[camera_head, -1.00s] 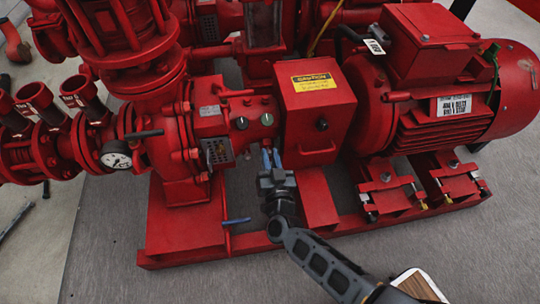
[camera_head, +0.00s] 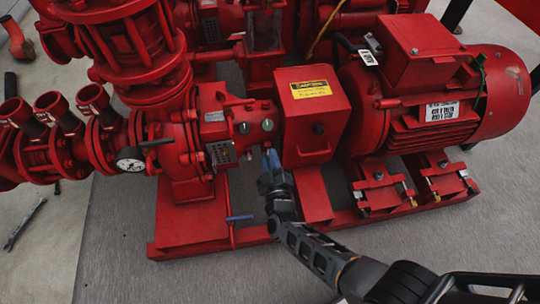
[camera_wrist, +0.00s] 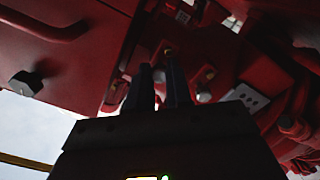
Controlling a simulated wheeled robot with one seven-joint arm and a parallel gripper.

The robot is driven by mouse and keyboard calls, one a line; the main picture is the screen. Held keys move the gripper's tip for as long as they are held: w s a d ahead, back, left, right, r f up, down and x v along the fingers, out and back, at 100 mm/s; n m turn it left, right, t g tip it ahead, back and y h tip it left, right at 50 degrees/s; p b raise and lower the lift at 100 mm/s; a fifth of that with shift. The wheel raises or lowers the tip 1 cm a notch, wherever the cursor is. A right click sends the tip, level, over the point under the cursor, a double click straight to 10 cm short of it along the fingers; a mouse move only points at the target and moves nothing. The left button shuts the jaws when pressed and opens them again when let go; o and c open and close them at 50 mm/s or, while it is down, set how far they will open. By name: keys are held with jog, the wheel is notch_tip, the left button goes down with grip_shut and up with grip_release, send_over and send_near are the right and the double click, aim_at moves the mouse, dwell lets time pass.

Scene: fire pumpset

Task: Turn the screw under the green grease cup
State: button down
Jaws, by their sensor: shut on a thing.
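The green grease cup (camera_head: 267,125) is a small round cap on the red pump bearing housing. A darker cap (camera_head: 243,128) sits to its left. My gripper (camera_head: 270,153) points up from below with its blue fingertips just under the green cup. In the wrist view my gripper (camera_wrist: 161,72) shows two dark fingers close together against the dark underside of the housing. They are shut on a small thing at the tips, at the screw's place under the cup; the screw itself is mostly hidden. A small brass-coloured spot (camera_wrist: 168,51) shows just beyond the fingertips.
A red coupling guard box (camera_head: 315,115) with a yellow label stands close to the right of my gripper. The red motor (camera_head: 440,110) is farther right. Open grey floor lies in front.

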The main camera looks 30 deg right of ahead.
jog(key=n+p, duration=0.1)
jog(key=n, duration=0.8)
jog(key=shift+p, duration=0.4)
jog(key=shift+n, duration=0.4)
jog(key=c, duration=1)
grip_release()
jog(key=shift+c, duration=0.2)
jog(key=p+v, duration=0.2)
jog(key=v, duration=0.5)
jog(key=shift+s+p, duration=0.35)
jog(key=shift+p, duration=0.05)
jog(key=shift+a, duration=0.1)
